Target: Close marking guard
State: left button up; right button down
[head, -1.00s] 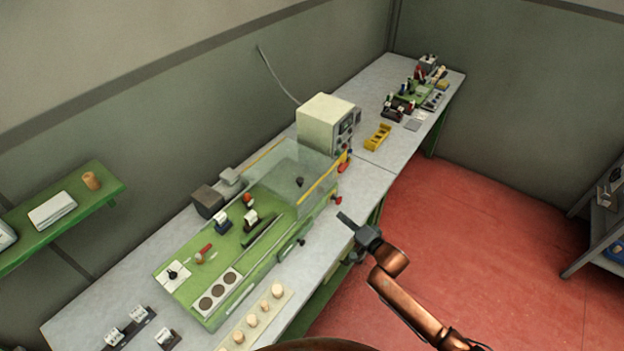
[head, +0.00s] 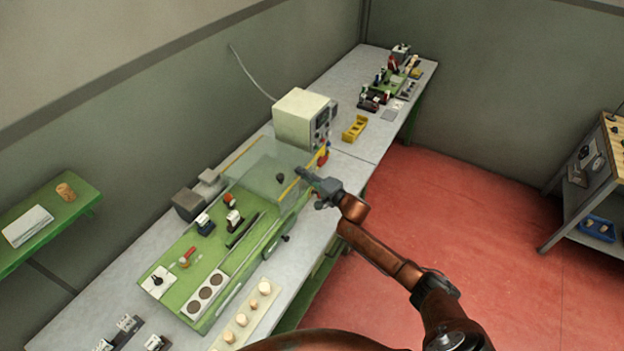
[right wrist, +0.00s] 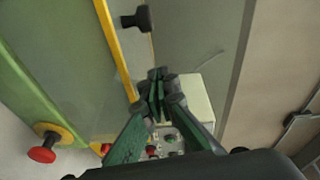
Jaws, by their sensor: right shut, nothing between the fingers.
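The marking guard (head: 262,166) is a clear cover with yellow edges and a dark knob (head: 280,177). It stands over the far end of the green fixture (head: 185,235), whose near part is uncovered. In the right wrist view the knob (right wrist: 137,18) sits beyond a yellow edge strip (right wrist: 114,42). My right gripper (head: 300,172) is shut and empty, at the guard's right side near the yellow edge. In the wrist view its fingertips (right wrist: 158,76) are apart from the knob in the picture; contact with the guard cannot be told. My left gripper is out of view.
A cream control box (head: 305,115) stands behind the guard, with a yellow holder (head: 355,127) beyond it. A red button (right wrist: 42,154) is near the fixture's edge. Red floor at right is free.

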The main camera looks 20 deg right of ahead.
aim_at(292, 183)
jog(key=a, duration=0.2)
jog(key=a+p, duration=0.1)
jog(key=a, duration=0.1)
jog(key=shift+s+f, duration=0.15)
jog(key=shift+f, duration=0.15)
